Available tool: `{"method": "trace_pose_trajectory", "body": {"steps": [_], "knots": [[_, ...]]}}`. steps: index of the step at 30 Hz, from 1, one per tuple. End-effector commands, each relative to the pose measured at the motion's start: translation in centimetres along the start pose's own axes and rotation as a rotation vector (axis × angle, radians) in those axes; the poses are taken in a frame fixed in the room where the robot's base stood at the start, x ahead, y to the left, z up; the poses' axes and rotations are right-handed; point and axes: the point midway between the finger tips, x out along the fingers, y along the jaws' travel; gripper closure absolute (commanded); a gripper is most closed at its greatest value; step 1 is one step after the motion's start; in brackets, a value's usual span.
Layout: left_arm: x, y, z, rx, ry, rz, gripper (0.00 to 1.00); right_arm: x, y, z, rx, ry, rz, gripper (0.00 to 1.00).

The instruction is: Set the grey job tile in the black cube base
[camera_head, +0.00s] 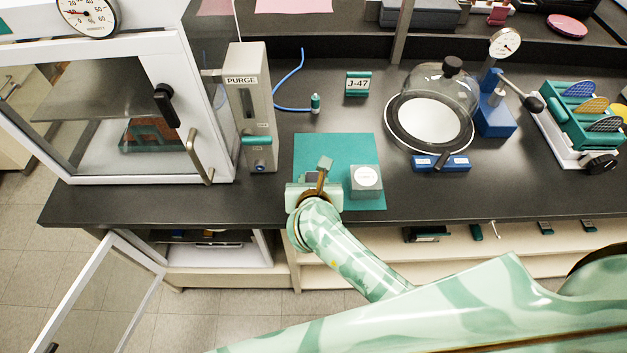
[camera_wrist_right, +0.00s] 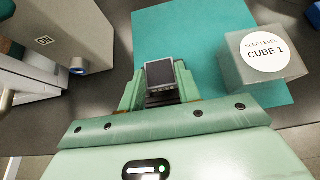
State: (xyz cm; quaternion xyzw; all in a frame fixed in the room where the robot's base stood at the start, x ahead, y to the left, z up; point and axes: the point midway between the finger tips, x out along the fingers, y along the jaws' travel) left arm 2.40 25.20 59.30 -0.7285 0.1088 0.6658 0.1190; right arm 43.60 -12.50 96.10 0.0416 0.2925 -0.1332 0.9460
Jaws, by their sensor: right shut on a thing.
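My right gripper (camera_head: 316,180) is over the teal mat (camera_head: 345,145), near the bench's front edge. In the right wrist view its two green fingers (camera_wrist_right: 160,88) are shut on a small grey tile (camera_wrist_right: 160,73) with a dark rim. A black ribbed piece (camera_wrist_right: 162,98) shows just below the tile between the fingers. I cannot tell whether this is the black cube base or whether the tile touches it. A grey box (camera_head: 365,182) with a round white label stands right of the gripper; the wrist view shows "KEEP LEVEL CUBE 1" on it (camera_wrist_right: 265,52). My left gripper is out of view.
The PURGE unit (camera_head: 252,110) and a glass-doored cabinet (camera_head: 110,120) stand to the left. A glass dome (camera_head: 440,88) and a blue stand (camera_head: 493,115) are at the right. A blue hose (camera_head: 290,75) lies behind the mat. The mat's back half is clear.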

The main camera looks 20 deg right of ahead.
Motion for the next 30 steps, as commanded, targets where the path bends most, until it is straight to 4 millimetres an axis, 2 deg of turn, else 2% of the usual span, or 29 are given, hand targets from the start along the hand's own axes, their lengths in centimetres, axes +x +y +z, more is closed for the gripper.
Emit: {"method": "trace_pose_trajectory", "body": {"steps": [1,3,4,30], "knots": [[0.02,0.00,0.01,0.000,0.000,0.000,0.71,0.01,0.00,-0.02,0.000,0.000,0.000,0.75],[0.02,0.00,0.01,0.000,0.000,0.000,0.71,0.01,0.00,-0.03,0.000,0.000,0.000,0.95],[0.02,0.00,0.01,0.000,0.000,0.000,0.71,0.02,0.00,-0.03,0.000,0.000,0.000,1.00],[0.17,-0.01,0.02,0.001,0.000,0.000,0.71,0.34,-0.02,-0.50,-0.001,0.000,0.000,1.00]]}}
